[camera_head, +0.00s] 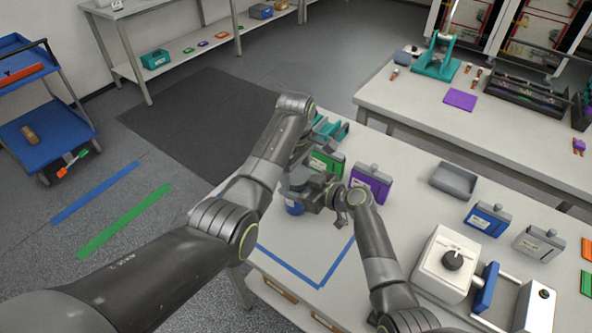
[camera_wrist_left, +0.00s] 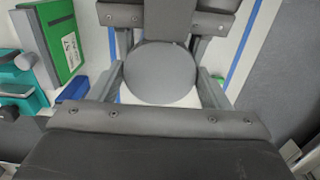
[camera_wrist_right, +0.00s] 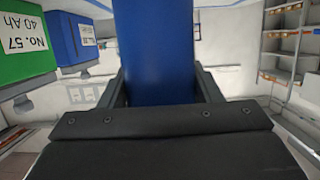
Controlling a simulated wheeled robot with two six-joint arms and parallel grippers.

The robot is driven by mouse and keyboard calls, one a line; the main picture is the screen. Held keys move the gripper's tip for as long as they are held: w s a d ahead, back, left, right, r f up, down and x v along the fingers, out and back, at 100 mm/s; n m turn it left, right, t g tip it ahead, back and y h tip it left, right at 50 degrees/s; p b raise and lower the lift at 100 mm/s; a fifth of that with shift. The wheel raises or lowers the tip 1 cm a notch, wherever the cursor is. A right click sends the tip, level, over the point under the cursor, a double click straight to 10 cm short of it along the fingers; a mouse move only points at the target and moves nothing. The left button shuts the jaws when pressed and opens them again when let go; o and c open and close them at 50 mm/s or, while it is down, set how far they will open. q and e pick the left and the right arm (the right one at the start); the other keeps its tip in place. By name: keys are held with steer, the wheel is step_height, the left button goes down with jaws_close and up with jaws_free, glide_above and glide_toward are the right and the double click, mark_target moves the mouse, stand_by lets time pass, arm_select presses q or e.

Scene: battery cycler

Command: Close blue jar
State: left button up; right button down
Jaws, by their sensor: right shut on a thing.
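The blue jar (camera_head: 293,207) is upright above the near table, inside or over the blue tape outline. My right gripper (camera_head: 332,198) is shut on the jar's body, which fills the space between its fingers in the right wrist view (camera_wrist_right: 153,55). A round grey lid (camera_wrist_left: 160,73) lies between the fingers of my left gripper (camera_wrist_left: 160,80), seen from above. My left gripper (camera_head: 299,178) is directly over the jar. The lid hides the jar's mouth, so I cannot tell whether it rests on the jar or whether the left fingers press on it.
A green battery (camera_head: 327,163) and a purple battery (camera_head: 370,183) stand just behind the grippers. A grey tray (camera_head: 454,181), a blue battery (camera_head: 487,219) and a white device with a black knob (camera_head: 446,264) are to the right. The blue tape outline (camera_head: 335,262) encloses bare tabletop.

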arm_select(q)
steer(key=c, duration=0.4)
steer(key=shift+m, duration=1.6)
steer(key=o, duration=1.1)
steer(key=shift+r, duration=2.25)
steer(key=shift+r, duration=0.1)
steer(key=shift+c, duration=0.3)
